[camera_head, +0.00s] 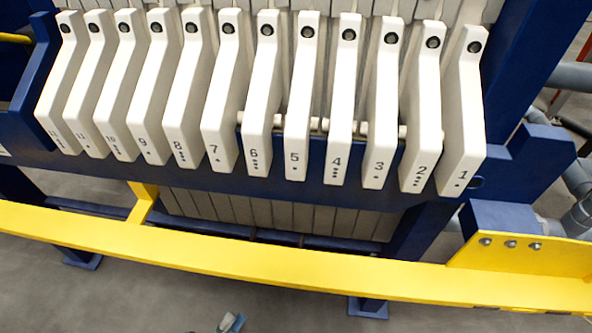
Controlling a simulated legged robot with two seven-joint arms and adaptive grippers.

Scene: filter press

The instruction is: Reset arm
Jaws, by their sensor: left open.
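A small grey and blue part of my left gripper (230,322) shows at the bottom edge of the head view, left of centre. Most of it is cut off by the frame. It is open, low in front of the yellow rail (300,276) and apart from the press. I see nothing held in the visible part. My right gripper is not in view. The filter press has a row of white plate handles with numbers, from the plate marked 1 (462,125) at the right to the higher numbers at the left. The plate marked 5 (297,110) is near the middle.
The yellow rail crosses the whole view in front of the press. A blue frame beam (330,195) runs under the handles. Blue feet (368,307) stand on the grey floor (130,295). Grey pipes (575,180) are at the right. The floor in front of the rail looks clear.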

